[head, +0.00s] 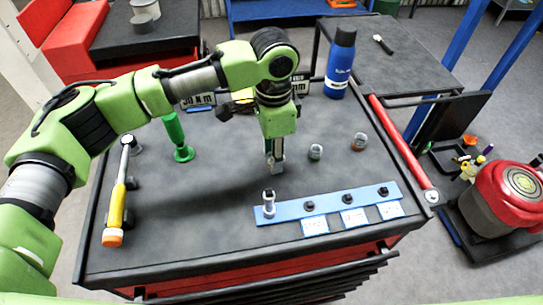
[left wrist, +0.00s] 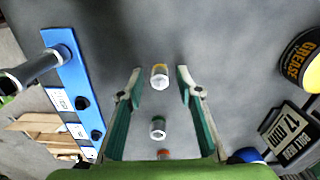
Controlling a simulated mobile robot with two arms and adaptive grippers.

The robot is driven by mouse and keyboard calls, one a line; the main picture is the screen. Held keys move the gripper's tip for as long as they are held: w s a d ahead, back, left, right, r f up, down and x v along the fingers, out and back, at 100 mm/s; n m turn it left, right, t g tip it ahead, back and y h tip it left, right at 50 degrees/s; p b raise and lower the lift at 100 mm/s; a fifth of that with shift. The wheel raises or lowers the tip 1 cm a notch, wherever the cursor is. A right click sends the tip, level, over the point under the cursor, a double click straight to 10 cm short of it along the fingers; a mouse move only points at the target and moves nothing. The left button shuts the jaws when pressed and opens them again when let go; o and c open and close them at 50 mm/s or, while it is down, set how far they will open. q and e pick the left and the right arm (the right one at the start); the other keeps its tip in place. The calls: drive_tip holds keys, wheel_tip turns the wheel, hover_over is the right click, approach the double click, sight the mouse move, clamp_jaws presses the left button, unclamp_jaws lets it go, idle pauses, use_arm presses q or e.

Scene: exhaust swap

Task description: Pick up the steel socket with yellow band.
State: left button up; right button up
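The steel socket with yellow band (left wrist: 159,77) stands on the grey cart top, between the fingertips of my left gripper (left wrist: 160,72) in the left wrist view. The fingers are open, with a gap on each side of the socket. In the head view my left gripper (head: 274,163) points down over the cart top, and it largely hides the socket there. A socket with a green band (head: 316,152) and one with an orange band (head: 359,143) stand to its right. My right gripper is not in view.
A blue rail (head: 320,208) with black pegs and a tall steel piece (head: 269,202) lies in front. A yellow-handled wrench (head: 117,205) and a green tool (head: 176,138) are at left. A blue bottle (head: 341,62) stands behind. The middle left of the cart top is clear.

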use_arm(q)
clamp_jaws()
drive_tip(key=shift+r, duration=0.1)
